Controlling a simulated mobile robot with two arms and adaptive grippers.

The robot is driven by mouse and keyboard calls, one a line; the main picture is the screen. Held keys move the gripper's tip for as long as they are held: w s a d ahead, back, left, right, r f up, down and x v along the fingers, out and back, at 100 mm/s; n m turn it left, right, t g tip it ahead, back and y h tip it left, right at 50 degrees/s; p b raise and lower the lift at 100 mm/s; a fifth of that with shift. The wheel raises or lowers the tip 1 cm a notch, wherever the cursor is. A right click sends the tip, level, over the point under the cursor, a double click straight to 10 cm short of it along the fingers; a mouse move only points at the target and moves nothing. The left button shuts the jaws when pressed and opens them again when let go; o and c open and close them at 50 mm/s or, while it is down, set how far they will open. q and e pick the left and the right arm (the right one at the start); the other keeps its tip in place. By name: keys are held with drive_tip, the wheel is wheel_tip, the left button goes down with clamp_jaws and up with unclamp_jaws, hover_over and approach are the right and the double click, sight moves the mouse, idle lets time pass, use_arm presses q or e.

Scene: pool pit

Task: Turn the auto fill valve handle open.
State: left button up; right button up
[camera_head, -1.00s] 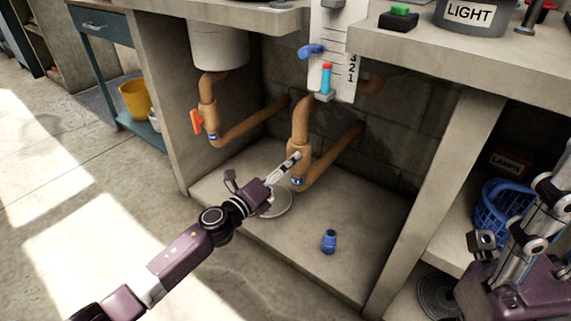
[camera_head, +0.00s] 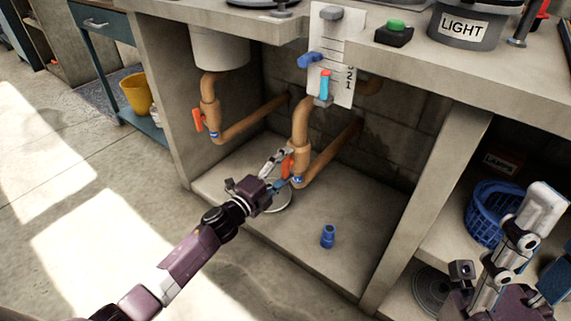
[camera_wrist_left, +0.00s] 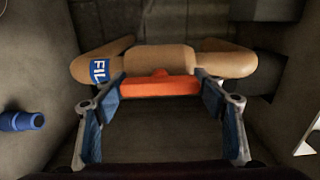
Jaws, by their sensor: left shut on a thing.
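The orange valve handle (camera_head: 287,166) sits on the right-hand brown pipe (camera_head: 301,124) under the counter, just above a blue label. In the left wrist view the handle (camera_wrist_left: 160,87) lies crosswise between my fingertips, with the brown valve body (camera_wrist_left: 158,60) behind it and a blue label reading "FIL" (camera_wrist_left: 99,70) at its left. My left gripper (camera_head: 282,167) is shut on the handle, one finger at each end. My right gripper (camera_head: 554,234) is at the lower right, its fingers spread and empty, partly cut off by the picture edge.
A second brown pipe with an orange handle (camera_head: 198,119) stands to the left. A gauge board (camera_head: 336,45) hangs above the pipe. A small blue fitting (camera_head: 328,236) stands on the cabinet floor. A blue basket (camera_head: 489,214) is on the right shelf. A concrete divider (camera_head: 425,205) separates the bays.

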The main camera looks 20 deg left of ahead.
idle(0.4)
use_arm(q)
drive_tip(key=o, duration=1.2)
drive_tip(key=v, duration=1.2)
